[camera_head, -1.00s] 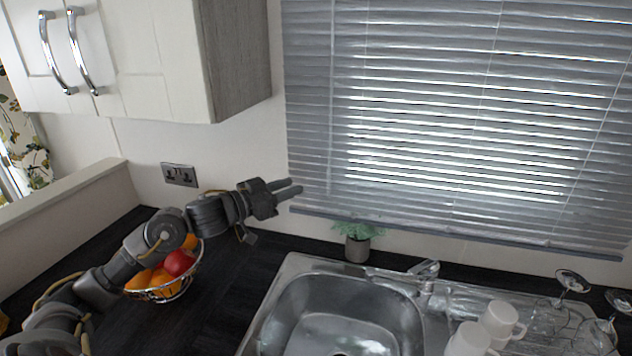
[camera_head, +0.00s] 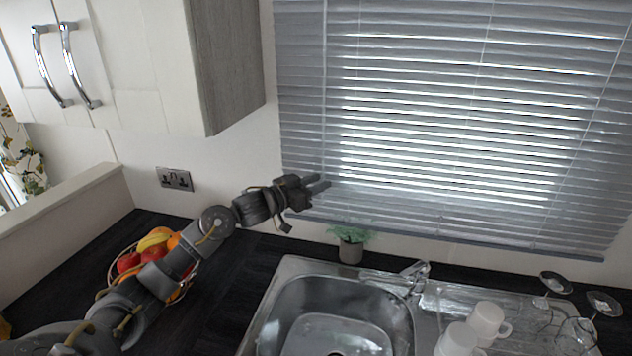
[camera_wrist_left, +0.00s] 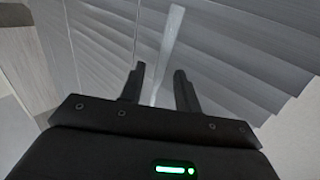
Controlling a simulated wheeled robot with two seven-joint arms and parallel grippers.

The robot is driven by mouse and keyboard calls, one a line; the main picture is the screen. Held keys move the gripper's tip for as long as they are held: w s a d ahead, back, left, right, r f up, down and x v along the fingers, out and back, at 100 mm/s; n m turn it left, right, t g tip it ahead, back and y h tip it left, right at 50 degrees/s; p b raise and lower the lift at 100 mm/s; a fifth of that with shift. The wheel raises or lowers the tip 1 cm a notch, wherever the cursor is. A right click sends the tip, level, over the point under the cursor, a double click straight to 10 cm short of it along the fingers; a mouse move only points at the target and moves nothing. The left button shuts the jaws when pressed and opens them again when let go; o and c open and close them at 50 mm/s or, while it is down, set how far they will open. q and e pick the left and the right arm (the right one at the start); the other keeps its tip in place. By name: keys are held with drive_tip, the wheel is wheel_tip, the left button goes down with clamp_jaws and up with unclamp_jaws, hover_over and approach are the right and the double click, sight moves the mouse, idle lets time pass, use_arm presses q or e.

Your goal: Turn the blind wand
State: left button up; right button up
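The blind wand (camera_wrist_left: 166,48) is a pale, thin rod hanging in front of the grey slats; in the wrist view it runs down between my fingers. In the head view the wand (camera_head: 324,90) is a faint upright line near the blind's left side. My left gripper (camera_head: 320,183) is at the blind's lower left, near the wand's lower part. In the wrist view the left gripper (camera_wrist_left: 158,74) is open, with gaps beside the wand; I cannot tell how deep the wand sits between the fingers. My right gripper is out of view.
The blind (camera_head: 450,120) covers the window. A wall cabinet (camera_head: 150,70) hangs to the left above my arm. A potted plant (camera_head: 350,250) stands below the gripper, behind the sink (camera_head: 290,290). A fruit bowl (camera_head: 112,270) is partly behind my arm. White cups (camera_head: 487,322) and glasses stand at right.

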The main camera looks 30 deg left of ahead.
use_arm(q)
drive_tip(key=shift+c, duration=0.4)
clamp_jaws()
